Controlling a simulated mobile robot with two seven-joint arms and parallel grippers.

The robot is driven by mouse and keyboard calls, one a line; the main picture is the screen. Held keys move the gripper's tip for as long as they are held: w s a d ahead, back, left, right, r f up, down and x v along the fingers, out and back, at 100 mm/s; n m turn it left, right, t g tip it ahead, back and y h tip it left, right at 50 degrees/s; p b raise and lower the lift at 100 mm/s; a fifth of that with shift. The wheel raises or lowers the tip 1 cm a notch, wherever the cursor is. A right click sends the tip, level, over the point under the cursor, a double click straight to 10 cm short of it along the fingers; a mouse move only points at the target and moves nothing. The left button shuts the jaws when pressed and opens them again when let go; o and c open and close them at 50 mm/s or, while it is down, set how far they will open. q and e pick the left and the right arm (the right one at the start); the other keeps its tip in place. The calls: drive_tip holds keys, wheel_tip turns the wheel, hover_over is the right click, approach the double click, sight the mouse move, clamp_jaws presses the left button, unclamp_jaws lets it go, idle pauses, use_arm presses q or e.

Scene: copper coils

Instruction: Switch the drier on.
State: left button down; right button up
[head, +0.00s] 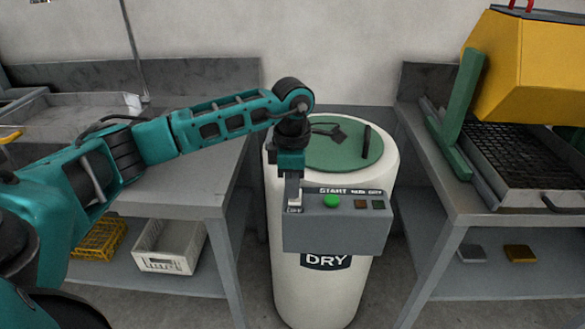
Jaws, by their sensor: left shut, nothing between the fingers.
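The drier (315,293) is a white upright drum with a green lid (348,150) and a "DRY" label on its front. A grey control box (337,232) is fixed to its front, with a round green button (331,201) under the word "START". Two small dark squares (369,204) sit to the right of the button. My left gripper (293,207) points down at the left end of the box's top panel, left of the green button. It is shut and empty; whether it touches the panel I cannot tell. My right gripper is not in view.
A grey bench (205,165) stands on the left, with a white crate (168,246) and a yellow basket (98,238) on its lower shelf. Another bench (450,205) on the right carries a yellow machine (530,75) and a dark mesh tray (500,160).

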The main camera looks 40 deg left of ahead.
use_arm(q)
drive_tip(key=shift+f, duration=0.35)
drive_tip(key=shift+s+d+f, duration=0.1)
drive_tip(key=shift+s+f, duration=0.05)
drive_tip(key=shift+f, duration=0.1)
idle(0.3)
drive_tip(key=shift+w+a+r+b, duration=0.15)
drive_tip(key=shift+w+a+b, duration=0.25)
drive_tip(key=shift+w, duration=0.3)
drive_tip(key=shift+r, duration=0.15)
